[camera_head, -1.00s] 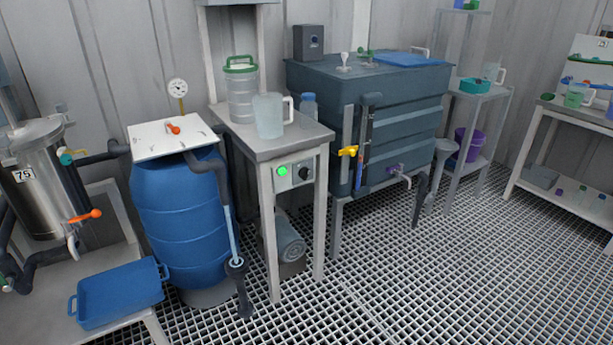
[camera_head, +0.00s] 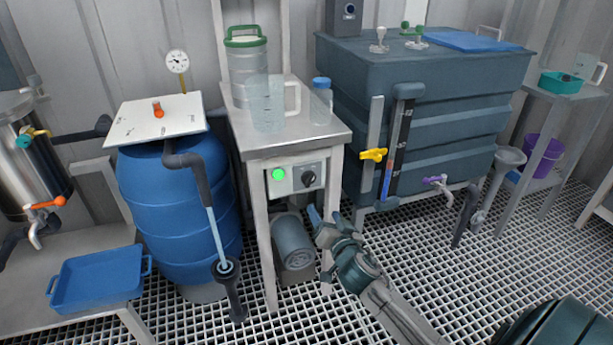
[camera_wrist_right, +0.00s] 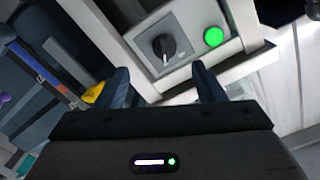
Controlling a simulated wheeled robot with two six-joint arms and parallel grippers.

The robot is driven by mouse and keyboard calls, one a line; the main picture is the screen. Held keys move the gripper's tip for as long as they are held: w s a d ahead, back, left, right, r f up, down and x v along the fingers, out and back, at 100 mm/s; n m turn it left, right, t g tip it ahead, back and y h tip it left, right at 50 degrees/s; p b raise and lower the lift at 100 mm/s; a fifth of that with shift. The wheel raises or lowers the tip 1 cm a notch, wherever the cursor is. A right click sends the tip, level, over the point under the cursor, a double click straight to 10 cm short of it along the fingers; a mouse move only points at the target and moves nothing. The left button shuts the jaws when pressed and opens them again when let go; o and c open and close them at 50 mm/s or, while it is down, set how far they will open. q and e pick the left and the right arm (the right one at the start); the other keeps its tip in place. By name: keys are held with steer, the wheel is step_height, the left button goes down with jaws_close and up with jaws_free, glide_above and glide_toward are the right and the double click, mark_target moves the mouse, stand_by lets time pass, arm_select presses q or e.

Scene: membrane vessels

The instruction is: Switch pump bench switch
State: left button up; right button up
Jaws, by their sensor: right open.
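The pump bench (camera_head: 300,137) is a narrow grey table with a control panel on its front. The panel (camera_head: 292,178) carries a lit green lamp (camera_head: 279,174) and a black rotary switch (camera_head: 308,179). The switch (camera_wrist_right: 163,46) also shows large in the right wrist view, with a white mark on its knob; the green lamp (camera_wrist_right: 213,37) is beside it. My right gripper (camera_head: 321,217) is open and empty, a little below the switch and apart from it. Its two fingers (camera_wrist_right: 163,85) show at the bottom of the panel in the wrist view. My left gripper is not in view.
A clear jug (camera_head: 267,105), a blue-capped bottle (camera_head: 321,103) and a green-lidded canister (camera_head: 246,60) stand on the bench. A blue drum (camera_head: 180,215) is left of it. A dark tank (camera_head: 450,110) with a yellow valve handle (camera_head: 373,154) is close on the right.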

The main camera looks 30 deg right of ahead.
mark_target(310, 184)
steer(key=shift+t, duration=0.3)
steer(key=x, duration=0.8)
steer(key=r+p+x, duration=0.1)
steer(key=x, duration=0.3)
steer(key=shift+w+d, duration=0.1)
steer(key=shift+w, duration=0.05)
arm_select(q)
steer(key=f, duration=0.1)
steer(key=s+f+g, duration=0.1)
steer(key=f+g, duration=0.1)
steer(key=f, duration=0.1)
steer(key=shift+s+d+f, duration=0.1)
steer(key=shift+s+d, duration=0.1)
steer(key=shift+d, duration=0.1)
arm_select(e)
steer(key=c, duration=1)
steer(key=shift+o, duration=0.2)
